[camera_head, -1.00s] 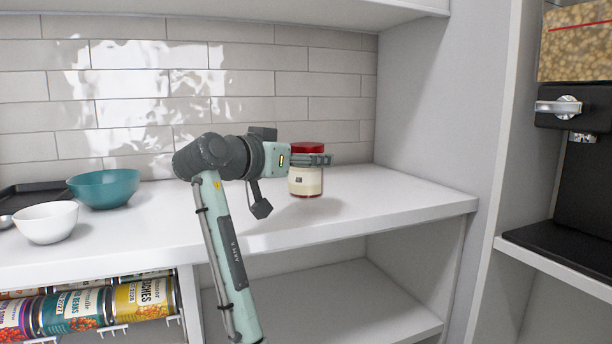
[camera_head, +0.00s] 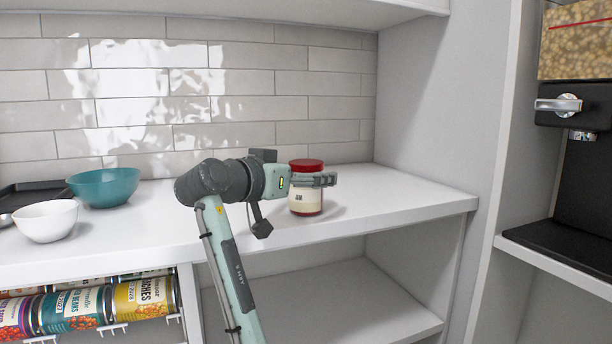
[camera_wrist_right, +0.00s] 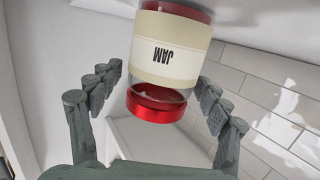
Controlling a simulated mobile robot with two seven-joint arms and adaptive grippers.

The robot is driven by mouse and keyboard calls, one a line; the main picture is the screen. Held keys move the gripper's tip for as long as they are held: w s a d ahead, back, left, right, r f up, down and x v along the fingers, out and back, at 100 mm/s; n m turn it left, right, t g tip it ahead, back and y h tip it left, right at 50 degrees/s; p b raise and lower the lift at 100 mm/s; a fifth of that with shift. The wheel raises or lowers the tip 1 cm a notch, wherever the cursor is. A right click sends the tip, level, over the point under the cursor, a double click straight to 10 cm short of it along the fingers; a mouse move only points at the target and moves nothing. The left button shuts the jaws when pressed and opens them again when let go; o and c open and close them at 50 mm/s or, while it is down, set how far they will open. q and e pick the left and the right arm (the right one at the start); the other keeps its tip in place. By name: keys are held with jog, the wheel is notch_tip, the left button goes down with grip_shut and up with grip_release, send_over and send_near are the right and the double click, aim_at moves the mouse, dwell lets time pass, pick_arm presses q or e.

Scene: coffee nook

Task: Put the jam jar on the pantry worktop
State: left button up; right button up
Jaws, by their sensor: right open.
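The jam jar (camera_head: 306,203) has a red lid and a cream label, and stands upright on the white pantry worktop (camera_head: 400,192), near its right end. My right gripper (camera_head: 325,180) is at the jar's upper part, with its fingers level just below the lid. In the right wrist view the jar (camera_wrist_right: 172,50) appears upside down, its JAM label facing the camera. The open fingers (camera_wrist_right: 160,85) lie on either side of it, with a visible gap at the left. My left gripper is not in view.
A teal bowl (camera_head: 104,187) and a white bowl (camera_head: 46,221) stand at the worktop's left, by a dark tray (camera_head: 35,187). Cans (camera_head: 145,299) lie in a rack below. A side wall (camera_head: 425,110) bounds the right. The worktop between the bowls and jar is clear.

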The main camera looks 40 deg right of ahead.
jog(key=shift+r, duration=0.15)
jog(key=shift+s+a, duration=0.1)
jog(key=shift+a, duration=0.25)
jog(key=v, duration=1)
jog(key=shift+s+a+b, duration=0.1)
jog(key=shift+a+b, duration=0.2)
jog(key=shift+b, duration=0.1)
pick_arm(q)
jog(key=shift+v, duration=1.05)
pick_arm(e)
jog(key=shift+s+a+r, duration=0.1)
jog(key=shift+s+a, duration=0.05)
jog(key=shift+a, duration=0.15)
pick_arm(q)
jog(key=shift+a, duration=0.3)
